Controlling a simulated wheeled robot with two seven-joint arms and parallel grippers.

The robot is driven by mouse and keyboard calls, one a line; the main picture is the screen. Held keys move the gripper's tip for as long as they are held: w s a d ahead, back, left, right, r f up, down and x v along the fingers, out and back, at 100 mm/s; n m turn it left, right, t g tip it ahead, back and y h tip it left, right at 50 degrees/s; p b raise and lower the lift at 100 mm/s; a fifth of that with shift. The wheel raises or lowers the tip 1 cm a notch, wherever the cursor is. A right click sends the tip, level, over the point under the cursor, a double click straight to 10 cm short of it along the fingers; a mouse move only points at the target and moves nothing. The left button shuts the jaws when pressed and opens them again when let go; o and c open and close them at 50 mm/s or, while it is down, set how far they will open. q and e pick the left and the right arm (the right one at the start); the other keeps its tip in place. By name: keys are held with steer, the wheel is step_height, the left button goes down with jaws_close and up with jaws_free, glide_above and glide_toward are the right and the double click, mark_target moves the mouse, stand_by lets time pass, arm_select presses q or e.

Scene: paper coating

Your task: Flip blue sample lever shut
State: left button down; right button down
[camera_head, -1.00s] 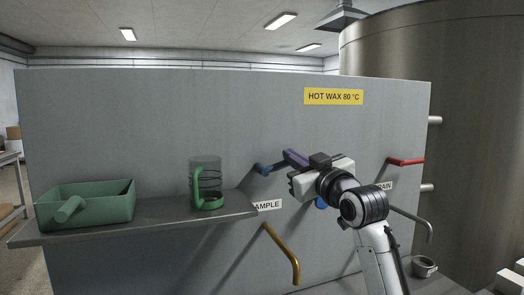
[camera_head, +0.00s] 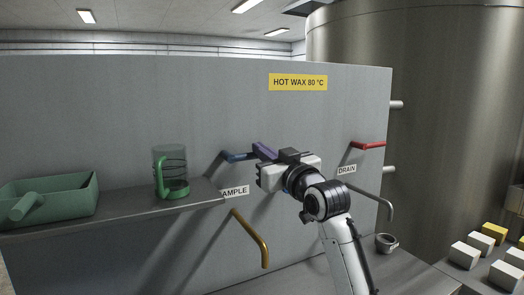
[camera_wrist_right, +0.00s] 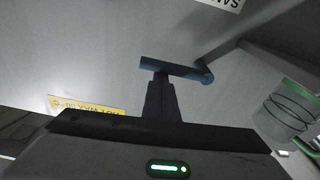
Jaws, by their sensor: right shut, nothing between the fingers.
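The blue sample lever (camera_head: 236,156) sticks out from the grey panel (camera_head: 130,105) above the SAMPLE label (camera_head: 234,191). It lies roughly level, and it also shows in the right wrist view (camera_wrist_right: 182,69) with its pivot end at the right. My right gripper (camera_head: 260,149) is shut and empty. Its dark fingertips are at the lever's free end, and in the right wrist view the fingers (camera_wrist_right: 159,87) reach up to the bar. I cannot tell whether they touch it. My left gripper is not in view.
A green-handled clear jug (camera_head: 171,172) stands on the shelf (camera_head: 130,219) at left, beside a green tray (camera_head: 60,205). A brass spout (camera_head: 250,238) hangs below the label. A red drain lever (camera_head: 369,144) and a small cup (camera_head: 386,243) are at right, with pale blocks (camera_head: 465,255) beyond.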

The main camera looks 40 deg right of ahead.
step_height(320, 180, up, 5)
steer(key=p, duration=0.5)
steer(key=s+a+f+b, duration=0.1)
steer(key=s+f+b, duration=0.1)
steer(key=s, duration=0.7)
steer(key=shift+a+f+b, duration=0.15)
steer(key=shift+f+b, duration=0.1)
steer(key=shift+b, duration=0.5)
